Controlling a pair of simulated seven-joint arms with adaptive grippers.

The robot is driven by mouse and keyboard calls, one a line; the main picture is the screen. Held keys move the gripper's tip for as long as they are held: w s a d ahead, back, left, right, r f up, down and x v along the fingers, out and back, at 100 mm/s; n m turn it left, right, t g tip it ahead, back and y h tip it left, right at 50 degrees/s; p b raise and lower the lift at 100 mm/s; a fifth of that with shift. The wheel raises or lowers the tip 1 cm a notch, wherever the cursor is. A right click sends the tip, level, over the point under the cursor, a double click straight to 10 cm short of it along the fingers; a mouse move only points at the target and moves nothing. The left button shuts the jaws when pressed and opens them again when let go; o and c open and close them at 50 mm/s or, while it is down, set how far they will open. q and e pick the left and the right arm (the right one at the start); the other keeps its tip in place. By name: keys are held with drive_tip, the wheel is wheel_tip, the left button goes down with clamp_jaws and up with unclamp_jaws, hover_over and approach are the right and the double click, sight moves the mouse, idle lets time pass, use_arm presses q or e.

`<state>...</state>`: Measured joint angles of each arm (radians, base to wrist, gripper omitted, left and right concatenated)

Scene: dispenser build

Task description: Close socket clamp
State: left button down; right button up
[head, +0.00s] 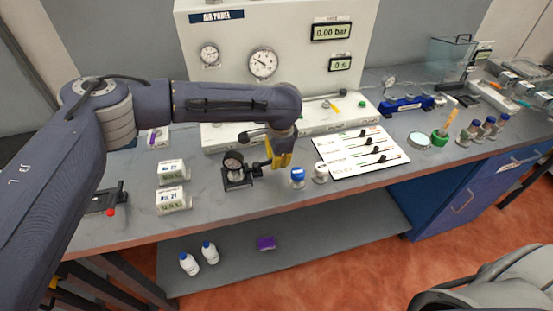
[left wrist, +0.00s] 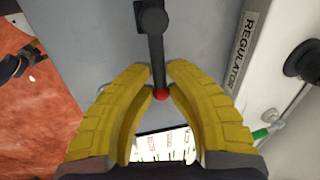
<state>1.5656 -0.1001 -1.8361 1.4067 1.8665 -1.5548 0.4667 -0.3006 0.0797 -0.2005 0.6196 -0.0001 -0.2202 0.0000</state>
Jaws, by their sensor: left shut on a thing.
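The socket clamp (head: 238,181) is a small black fixture on the bench top, with a round metal part standing in it. Its dark lever arm reaches right toward my left gripper (head: 281,160). In the left wrist view the black lever (left wrist: 157,50) ends in a red ball knob (left wrist: 162,93) between the yellow fingers of my left gripper (left wrist: 160,80). The fingers are closed on the lever close to the knob. In the head view the knob is hidden by the fingers. My right gripper is not in view.
A blue-capped bottle (head: 297,178) and a white-capped jar (head: 321,173) stand just right of the gripper. Labelled boxes (head: 172,172) stand left of the clamp. The pressure panel (head: 285,45) rises behind, reading 0.00 bar. A white card (head: 345,160) lies to the right.

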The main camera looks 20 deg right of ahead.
use_arm(q)
drive_tip(key=c, duration=1.4)
unclamp_jaws()
drive_tip(key=shift+c, duration=0.2)
wheel_tip(320, 180, up, 12)
drive_tip(key=s, duration=0.2)
drive_tip(key=shift+f, duration=0.15)
drive_tip(key=shift+s+d, duration=0.1)
drive_tip(key=shift+s, duration=0.1)
